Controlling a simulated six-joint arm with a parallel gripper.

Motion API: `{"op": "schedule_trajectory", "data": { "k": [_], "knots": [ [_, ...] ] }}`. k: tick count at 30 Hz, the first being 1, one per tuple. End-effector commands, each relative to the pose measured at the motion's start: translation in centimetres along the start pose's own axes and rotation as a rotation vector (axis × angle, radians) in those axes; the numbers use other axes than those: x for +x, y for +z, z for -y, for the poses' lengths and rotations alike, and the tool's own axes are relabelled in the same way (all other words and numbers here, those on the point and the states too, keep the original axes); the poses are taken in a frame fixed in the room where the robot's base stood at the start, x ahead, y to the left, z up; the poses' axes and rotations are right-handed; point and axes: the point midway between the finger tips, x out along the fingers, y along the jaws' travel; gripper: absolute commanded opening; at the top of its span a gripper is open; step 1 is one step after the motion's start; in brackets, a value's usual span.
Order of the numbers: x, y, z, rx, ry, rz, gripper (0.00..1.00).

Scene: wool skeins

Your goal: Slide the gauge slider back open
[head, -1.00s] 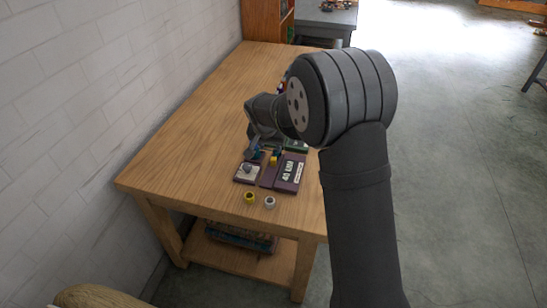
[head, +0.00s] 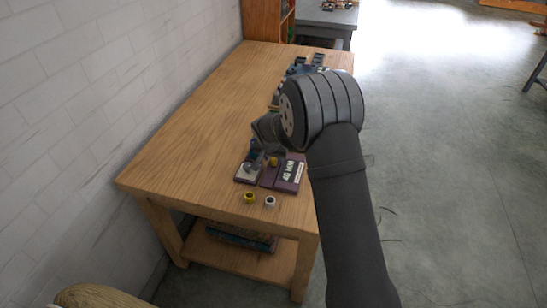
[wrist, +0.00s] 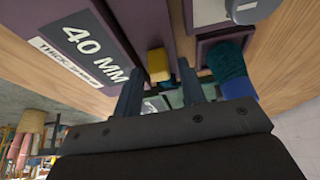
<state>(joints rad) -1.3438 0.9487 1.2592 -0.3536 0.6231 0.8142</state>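The dark purple gauge (head: 290,173) lies near the front edge of the table, with a "40 MM" label that also shows in the wrist view (wrist: 95,50). Its yellow slider knob (head: 274,162) stands up between the label panel and the left part. In the wrist view the yellow knob (wrist: 158,66) appears between my two fingers, near their tips. My gripper (wrist: 162,80) is open, with a gap between its fingers, and I cannot tell whether either finger touches the knob. A teal fuzzy piece (wrist: 230,62) sits at a purple frame to the right of the fingers.
A yellow ring-shaped piece (head: 250,197) and a pale one (head: 270,201) stand in front of the gauge. Dark items (head: 305,66) lie at the far right of the table. The wooden table (head: 190,130) is clear on the left, beside the white wall.

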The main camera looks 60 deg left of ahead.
Motion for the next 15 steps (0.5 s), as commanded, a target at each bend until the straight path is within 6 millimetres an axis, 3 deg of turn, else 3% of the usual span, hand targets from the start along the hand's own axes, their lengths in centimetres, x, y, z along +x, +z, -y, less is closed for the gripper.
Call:
{"op": "schedule_trajectory", "data": {
  "k": [1, 5, 15],
  "knots": [
    [0.0, 0.0, 0.0, 0.0, 0.0, 0.0, 0.26],
    [0.0, 0.0, 0.0, 0.0, 0.0, 0.0, 0.01],
    [-0.5, 1.2, 0.0, -0.002, 0.002, 0.003, 0.0]
  ]
}}
